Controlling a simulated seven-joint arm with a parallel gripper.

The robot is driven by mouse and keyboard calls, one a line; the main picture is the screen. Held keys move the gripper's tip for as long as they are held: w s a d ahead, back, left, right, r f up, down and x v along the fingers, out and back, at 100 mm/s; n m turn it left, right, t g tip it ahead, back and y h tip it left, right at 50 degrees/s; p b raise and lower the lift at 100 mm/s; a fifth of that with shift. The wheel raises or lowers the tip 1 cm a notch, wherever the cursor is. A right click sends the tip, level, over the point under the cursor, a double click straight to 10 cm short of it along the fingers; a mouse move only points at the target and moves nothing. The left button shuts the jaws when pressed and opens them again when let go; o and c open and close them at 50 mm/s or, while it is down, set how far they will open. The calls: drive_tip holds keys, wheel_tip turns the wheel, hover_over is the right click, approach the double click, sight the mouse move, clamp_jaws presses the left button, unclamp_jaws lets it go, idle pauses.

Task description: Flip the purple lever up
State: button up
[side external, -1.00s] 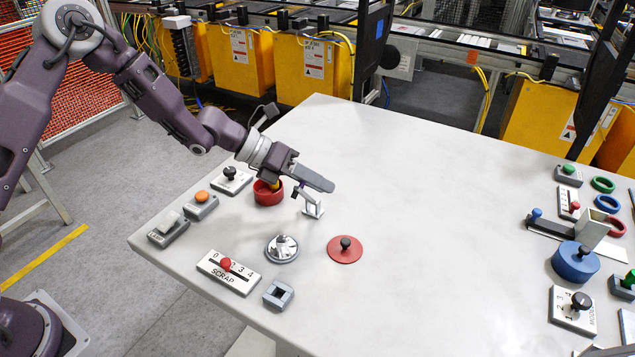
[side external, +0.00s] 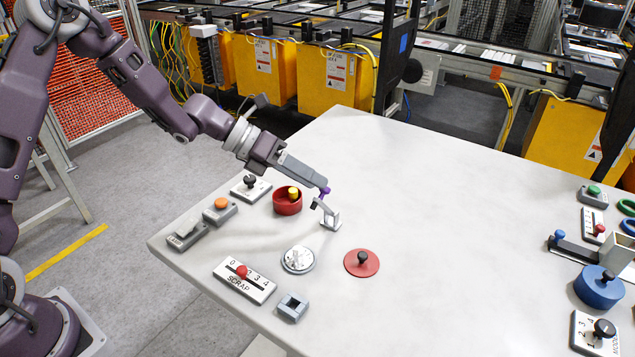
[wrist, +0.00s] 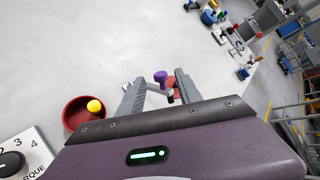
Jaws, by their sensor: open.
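The purple lever (side external: 325,192) has a purple knob on a light arm. The arm rises from a small white hinged base (side external: 330,221) and leans up and to the left in the side view. My gripper (side external: 318,183) points down to the right, with its fingertips close to the knob. In the wrist view, the purple knob (wrist: 160,76) shows between the two spread fingers of my gripper (wrist: 160,79). The gripper is open; I cannot tell whether either finger touches the knob. The lower lever is partly hidden in the wrist view.
A red bowl (side external: 287,206) with a yellow knob stands just left of the lever. A red disc (side external: 361,264) with a black knob, a grey round dial (side external: 298,261) and a SCRAP slider (side external: 244,280) are nearer.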

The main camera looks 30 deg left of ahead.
drive_tip(key=shift+d, duration=0.1)
drive_tip(key=c, duration=0.3)
drive_tip(key=d+y, duration=0.1)
drive_tip(key=r+n+y, duration=0.1)
drive_tip(key=y, duration=0.1)
drive_tip(key=shift+w+d, duration=0.15)
drive_tip(key=shift+d, duration=0.2)
clamp_jaws()
drive_tip(key=shift+s+d+r+n+y, duration=0.15)
drive_tip(key=shift+s+d+r+y, duration=0.1)
drive_tip(key=shift+s+y, duration=0.3)
drive_tip(key=shift+s+d+r+n+y, duration=0.15)
drive_tip(key=shift+s+r+y, duration=0.15)
drive_tip(key=shift+y, duration=0.35)
drive_tip(key=s+r+n+g+y, duration=0.15)
drive_tip(key=s+y, duration=0.25)
drive_tip(key=s, duration=0.6)
drive_tip(key=shift+g, duration=0.45)
drive_tip(key=x, duration=0.9)
drive_tip(key=w+r, duration=0.2)
drive_tip(key=w, duration=0.1)
drive_tip(key=shift+w+r, duration=0.25)
drive_tip(key=shift+r, duration=0.05)
